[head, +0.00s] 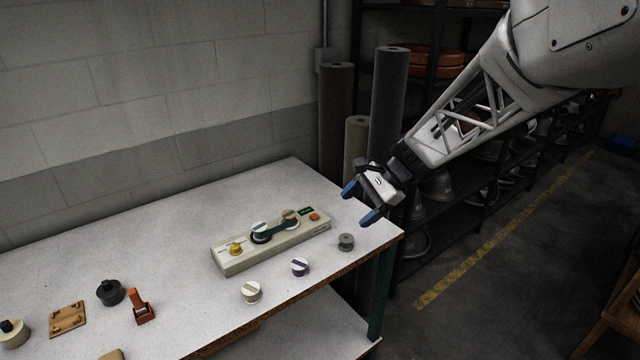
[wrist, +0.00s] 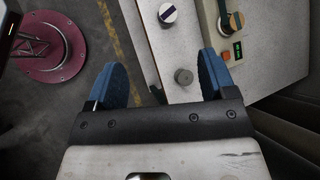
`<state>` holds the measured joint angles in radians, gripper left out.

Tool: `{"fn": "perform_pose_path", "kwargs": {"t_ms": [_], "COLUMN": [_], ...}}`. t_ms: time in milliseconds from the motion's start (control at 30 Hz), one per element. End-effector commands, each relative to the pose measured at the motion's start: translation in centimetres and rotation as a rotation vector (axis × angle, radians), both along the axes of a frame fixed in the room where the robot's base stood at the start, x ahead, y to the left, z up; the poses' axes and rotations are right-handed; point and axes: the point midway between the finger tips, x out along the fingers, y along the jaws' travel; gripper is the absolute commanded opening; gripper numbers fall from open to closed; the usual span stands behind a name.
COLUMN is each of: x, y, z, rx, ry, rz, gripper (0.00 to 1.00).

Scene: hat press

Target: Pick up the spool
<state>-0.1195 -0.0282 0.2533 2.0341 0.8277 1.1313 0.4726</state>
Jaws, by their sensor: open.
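The spool is most likely the small grey flanged cylinder (head: 346,242) near the right corner of the white table (head: 190,212). It stands upright, to the right of the cream box. In the wrist view the grey spool (wrist: 183,76) lies between and beyond my fingertips, nearer the right finger. My gripper (head: 360,203) is open and empty, with blue fingers, above the table's right end. In the wrist view my gripper (wrist: 160,75) shows both fingers spread wide. Nothing touches the spool.
A cream box (head: 226,264) with knobs and a dark link stands left of the spool. Two white knobs (head: 300,267) (head: 251,292) sit in front. Dark rolls (head: 388,100) stand behind the table.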

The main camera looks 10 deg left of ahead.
Motion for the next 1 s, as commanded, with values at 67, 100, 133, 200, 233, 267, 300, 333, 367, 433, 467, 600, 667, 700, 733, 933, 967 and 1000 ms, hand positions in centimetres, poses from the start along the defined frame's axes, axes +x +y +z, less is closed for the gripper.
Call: {"fn": "perform_pose_path", "kwargs": {"t_ms": [67,100,133,200,233,267,300,333,367,433,467,600,667,700,733,933,967,1000], "x": [1.8,2.5,3.1,4.5,5.1,5.7,6.5,7.1,7.7,9.0,9.6,12.2,13.2,13.9,14.4,16.6,16.7,17.0], "y": [1.2,1.8,2.3,3.3,3.7,4.2,4.7,5.2,5.6,6.6,7.0,9.1,9.8,10.4,10.7,12.5,12.6,12.8], "z": [-1.0,-1.5,-1.8,-2.7,-3.1,-3.4,-4.0,-4.3,-4.7,-5.8,-6.2,-8.4,-9.4,-10.0,-10.4,-12.7,-12.9,-13.1], "rx": [0.032,0.048,0.060,0.087,0.100,0.110,0.126,0.138,0.149,0.175,0.187,0.239,0.260,0.273,0.282,0.330,0.334,0.339], "ry": [0.045,0.068,0.083,0.122,0.139,0.154,0.178,0.194,0.211,0.251,0.268,0.348,0.382,0.403,0.418,0.494,0.500,0.507], "rz": [-0.031,-0.048,-0.060,-0.090,-0.102,-0.113,-0.131,-0.143,-0.156,-0.184,-0.196,-0.251,-0.275,-0.290,-0.302,-0.352,-0.356,-0.361], "gripper": [0.77,0.77,0.77,0.77,0.77,0.77,0.77,0.77,0.77,0.77,0.77,0.77,0.77,0.77,0.77,0.77,0.77,0.77]}}
